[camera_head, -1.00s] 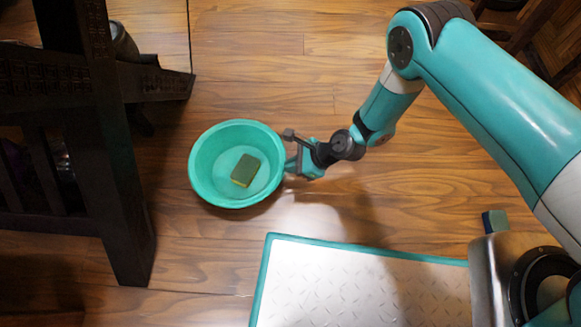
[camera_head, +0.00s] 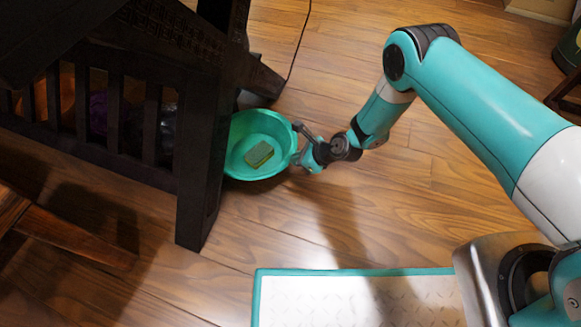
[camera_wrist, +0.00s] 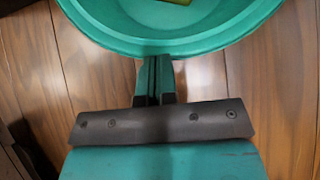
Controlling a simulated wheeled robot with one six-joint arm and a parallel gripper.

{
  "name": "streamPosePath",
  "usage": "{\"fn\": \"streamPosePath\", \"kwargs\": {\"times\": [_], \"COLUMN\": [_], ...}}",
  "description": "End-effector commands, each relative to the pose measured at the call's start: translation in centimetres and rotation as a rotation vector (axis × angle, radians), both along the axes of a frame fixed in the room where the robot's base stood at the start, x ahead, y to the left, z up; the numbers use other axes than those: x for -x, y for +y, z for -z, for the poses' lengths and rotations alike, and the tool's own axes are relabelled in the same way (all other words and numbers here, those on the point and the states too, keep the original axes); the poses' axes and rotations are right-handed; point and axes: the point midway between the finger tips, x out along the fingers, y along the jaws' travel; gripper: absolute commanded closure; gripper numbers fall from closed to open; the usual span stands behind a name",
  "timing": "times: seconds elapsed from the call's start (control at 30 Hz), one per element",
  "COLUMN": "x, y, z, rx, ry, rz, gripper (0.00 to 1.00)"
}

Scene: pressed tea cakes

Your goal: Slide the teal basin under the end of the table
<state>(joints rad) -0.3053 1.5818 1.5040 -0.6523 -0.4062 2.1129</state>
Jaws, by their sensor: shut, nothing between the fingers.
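The teal basin (camera_head: 284,135) stands upright on the wooden floor, with a sponge (camera_head: 259,154) lying in it. Its left edge is hidden behind the leg of the dark table (camera_head: 205,160). My gripper (camera_head: 298,160) is shut and empty, low at the basin's right side. In the wrist view the shut fingertips (camera_wrist: 155,62) meet the near outer wall of the basin (camera_wrist: 190,44); they look to be touching it. The sponge shows only partly there at the top edge.
Slatted panels close the table's side, with dim orange and purple things behind them. A wooden stool or bench part (camera_head: 75,238) lies at lower left. A dark cable (camera_head: 297,45) runs down behind the table.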

Motion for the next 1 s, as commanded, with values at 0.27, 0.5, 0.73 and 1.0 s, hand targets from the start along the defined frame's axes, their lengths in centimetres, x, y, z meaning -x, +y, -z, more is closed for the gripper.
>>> {"fn": "streamPosePath", "kwargs": {"times": [0.27, 0.5, 0.73, 1.0], "x": [-0.1, 0.1, 1.2, 2.7], "y": [-0.1, -0.6, -3.8, -7.9], "z": [0.0, -0.1, -1.4, -5.6], "rx": [0.001, 0.001, 0.0, 0.0], "ry": [0.0, 0.002, 0.002, 0.003], "rz": [0.004, 0.003, -0.005, -0.004], "gripper": [1.0, 1.0, 1.0, 1.0]}}
